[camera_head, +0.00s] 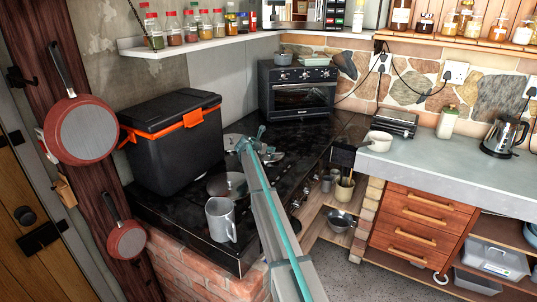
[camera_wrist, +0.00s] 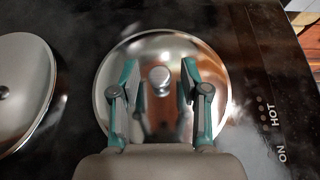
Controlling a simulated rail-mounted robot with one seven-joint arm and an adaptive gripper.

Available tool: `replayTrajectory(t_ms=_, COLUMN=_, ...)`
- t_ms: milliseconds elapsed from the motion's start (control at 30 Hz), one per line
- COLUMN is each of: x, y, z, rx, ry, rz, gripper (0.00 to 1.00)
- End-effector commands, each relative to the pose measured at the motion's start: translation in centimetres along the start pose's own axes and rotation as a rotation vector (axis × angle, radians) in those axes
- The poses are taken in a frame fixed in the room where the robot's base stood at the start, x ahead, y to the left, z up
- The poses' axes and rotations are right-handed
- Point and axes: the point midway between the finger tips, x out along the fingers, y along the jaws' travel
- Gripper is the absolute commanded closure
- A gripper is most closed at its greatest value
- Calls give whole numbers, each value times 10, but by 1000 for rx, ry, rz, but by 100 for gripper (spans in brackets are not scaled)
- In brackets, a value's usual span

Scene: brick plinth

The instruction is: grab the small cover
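A round shiny metal cover (camera_wrist: 160,50) with a small knob (camera_wrist: 160,78) lies on the black stove top, centred in the wrist view. In the head view this cover (camera_head: 272,157) is partly hidden by my arm. My gripper (camera_wrist: 160,76) is open above it, with one teal finger on each side of the knob and gaps between. In the head view my gripper (camera_head: 252,140) is over the middle of the stove. A second metal cover (camera_wrist: 22,85) is cut off at the left of the wrist view. I cannot tell exactly how high the fingertips are.
Another metal lid (camera_head: 228,186) and a grey mug (camera_head: 220,220) are nearer the front of the stove. A black cooler box (camera_head: 175,150) stands at left, and a toaster oven (camera_head: 298,92) at the back. Bare stove surface (camera_head: 175,205) lies left of the mug.

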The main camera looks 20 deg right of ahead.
Motion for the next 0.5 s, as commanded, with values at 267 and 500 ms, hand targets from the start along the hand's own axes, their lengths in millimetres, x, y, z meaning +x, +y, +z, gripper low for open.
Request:
replayTrajectory(t_ms=267, x=0, y=0, z=0, rx=0, ry=0, rz=0, gripper=100)
replayTrajectory(t_ms=500, x=0, y=0, z=0, rx=0, ry=0, rz=0, gripper=100)
